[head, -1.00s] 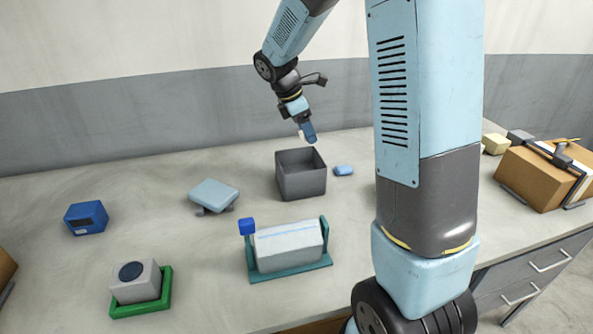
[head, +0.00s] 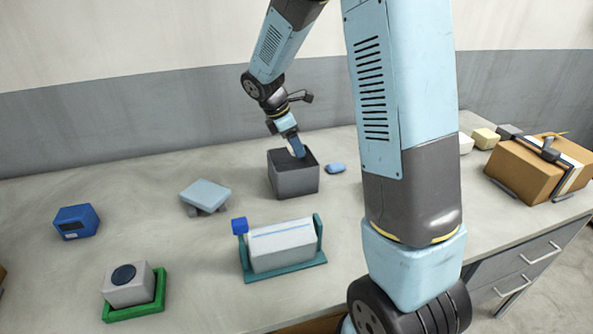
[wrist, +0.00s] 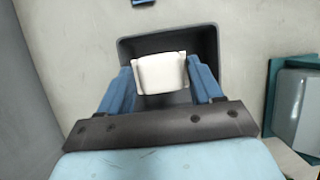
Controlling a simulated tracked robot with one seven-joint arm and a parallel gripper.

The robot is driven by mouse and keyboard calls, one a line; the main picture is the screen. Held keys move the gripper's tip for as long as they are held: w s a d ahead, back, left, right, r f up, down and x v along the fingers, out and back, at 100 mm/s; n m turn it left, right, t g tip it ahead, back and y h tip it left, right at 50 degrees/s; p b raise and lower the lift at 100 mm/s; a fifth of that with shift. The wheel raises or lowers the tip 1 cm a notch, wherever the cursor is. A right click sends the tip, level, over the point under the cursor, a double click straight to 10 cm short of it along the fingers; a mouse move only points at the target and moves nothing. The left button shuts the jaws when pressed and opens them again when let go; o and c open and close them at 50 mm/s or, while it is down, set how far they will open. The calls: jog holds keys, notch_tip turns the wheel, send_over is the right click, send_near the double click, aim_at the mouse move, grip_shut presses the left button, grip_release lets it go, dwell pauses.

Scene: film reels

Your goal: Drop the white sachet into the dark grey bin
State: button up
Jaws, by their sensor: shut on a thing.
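The white sachet (wrist: 162,73) is held between the two blue fingers of my gripper (wrist: 162,82) in the wrist view. My gripper is shut on it. The dark grey bin (head: 294,182) stands on the bench in the head view, open at the top. My gripper (head: 299,152) points down at the bin's opening, with its fingertips at about rim height. In the wrist view the bin (wrist: 210,45) lies behind and around the sachet. The sachet is hidden in the head view.
A small blue item (head: 336,168) lies just right of the bin. A light blue scale-like box (head: 206,194) is to its left. A teal holder with a white roll (head: 284,247) stands in front. A blue box (head: 76,221) and a grey block in a green tray (head: 131,290) are further left.

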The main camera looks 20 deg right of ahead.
jog(key=shift+f, duration=0.65)
jog(key=o, duration=1.1)
jog(key=shift+r, duration=0.1)
jog(key=v, duration=1.3)
jog(key=shift+a+r, duration=0.15)
jog(key=shift+r, duration=0.1)
jog(key=shift+s, duration=0.1)
